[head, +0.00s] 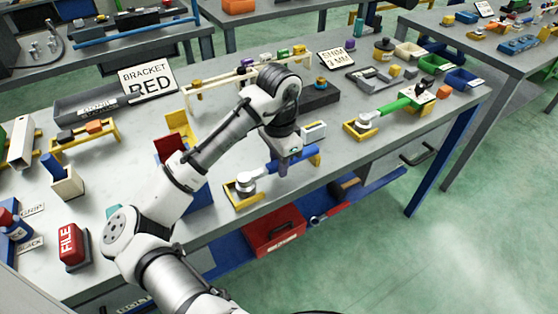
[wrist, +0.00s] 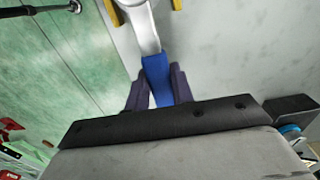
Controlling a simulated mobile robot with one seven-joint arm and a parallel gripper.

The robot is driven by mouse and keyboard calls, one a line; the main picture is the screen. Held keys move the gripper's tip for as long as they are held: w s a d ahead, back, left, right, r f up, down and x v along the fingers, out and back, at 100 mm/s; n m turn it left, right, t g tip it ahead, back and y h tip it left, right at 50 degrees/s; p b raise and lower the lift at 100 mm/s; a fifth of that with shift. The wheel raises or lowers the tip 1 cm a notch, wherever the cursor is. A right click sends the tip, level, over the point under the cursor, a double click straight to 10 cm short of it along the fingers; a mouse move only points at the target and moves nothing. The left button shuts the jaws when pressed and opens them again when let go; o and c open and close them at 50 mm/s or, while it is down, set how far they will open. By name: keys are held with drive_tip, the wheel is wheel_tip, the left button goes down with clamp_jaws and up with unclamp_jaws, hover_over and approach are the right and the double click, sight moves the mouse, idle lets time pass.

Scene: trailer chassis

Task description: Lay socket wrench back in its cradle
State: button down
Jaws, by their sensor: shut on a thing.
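The socket wrench has a blue handle (head: 300,165) and a silver head (head: 245,182). My gripper (head: 284,168) points down and is shut on the blue handle. In the wrist view the handle (wrist: 156,72) sits between my dark fingers (wrist: 157,90), with the silver shaft (wrist: 144,28) running up the picture. The yellow cradle (head: 241,202) is at the table's front edge. The silver head is at its left tray and the handle's far end is by its right support (head: 316,159). I cannot tell whether the wrench touches the cradle.
A second wrench with a green handle (head: 396,106) lies in another yellow cradle (head: 360,129) to the right. A small white-topped block (head: 314,130) stands just behind the blue wrench. A red toolbox (head: 274,232) is on the shelf below. Bare tabletop lies between the cradles.

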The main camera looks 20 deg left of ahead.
idle(0.4)
drive_tip(key=c, duration=1.1)
unclamp_jaws()
drive_tip(key=shift+o, duration=0.3)
drive_tip(key=o, duration=0.4)
drive_tip(key=shift+r+p, duration=0.15)
drive_tip(key=shift+p, duration=0.15)
wheel_tip(320, 180, up, 5)
drive_tip(key=p, duration=0.5)
drive_tip(key=shift+r, duration=0.15)
drive_tip(key=shift+r+p, duration=0.85)
drive_tip(key=shift+r, duration=0.4)
